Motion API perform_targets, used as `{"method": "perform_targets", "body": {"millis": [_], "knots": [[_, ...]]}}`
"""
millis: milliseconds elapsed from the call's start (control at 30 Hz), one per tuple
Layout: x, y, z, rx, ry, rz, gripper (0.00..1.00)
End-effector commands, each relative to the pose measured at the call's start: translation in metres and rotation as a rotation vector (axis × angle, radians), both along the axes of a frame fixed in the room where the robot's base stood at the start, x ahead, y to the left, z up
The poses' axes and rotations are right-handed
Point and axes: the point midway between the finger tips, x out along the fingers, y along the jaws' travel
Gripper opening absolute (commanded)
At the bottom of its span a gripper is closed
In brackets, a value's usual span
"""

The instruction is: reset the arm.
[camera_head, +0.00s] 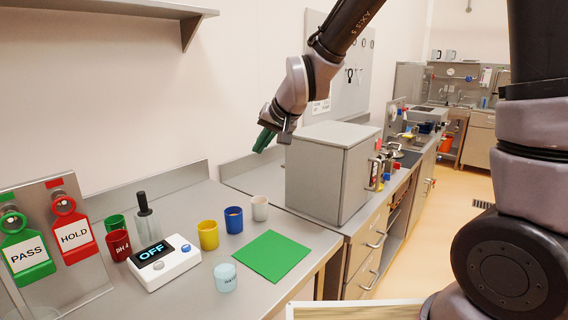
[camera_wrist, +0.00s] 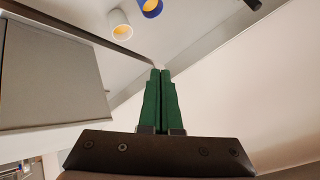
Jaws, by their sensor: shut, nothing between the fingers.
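My gripper (camera_head: 264,140) has green fingers and hangs above the back of the counter, to the left of the grey box's top. It is shut and empty. The wrist view also shows the gripper (camera_wrist: 160,72), its two green fingers pressed together with nothing between them. My arm comes down from the top of the head view, bent at the wrist.
A grey box (camera_head: 322,180) stands close to the right of my gripper. A white cup (camera_head: 260,208), blue cup (camera_head: 233,220), yellow cup (camera_head: 208,235), green mat (camera_head: 271,256) and meter reading OFF (camera_head: 165,265) are on the left counter. A shelf (camera_head: 130,11) hangs upper left.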

Motion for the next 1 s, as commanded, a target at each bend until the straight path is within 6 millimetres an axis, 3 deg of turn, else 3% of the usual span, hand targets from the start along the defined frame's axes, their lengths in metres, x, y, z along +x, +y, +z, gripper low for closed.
{"method": "perform_targets", "body": {"millis": [33, 267, 500, 700, 833, 1000], "knots": [[0.004, -0.028, 0.019, -0.004, -0.008, -0.032, 0.0], [-0.014, -0.142, 0.076, -0.047, 0.005, -0.155, 0.0], [-0.07, -0.243, 0.114, -0.074, 0.033, -0.29, 0.0], [-0.123, -0.294, 0.125, -0.08, 0.06, -0.38, 0.0], [-0.143, -0.307, 0.126, -0.079, 0.073, -0.411, 0.0], [-0.151, -0.312, 0.125, -0.079, 0.08, -0.421, 0.0]]}}
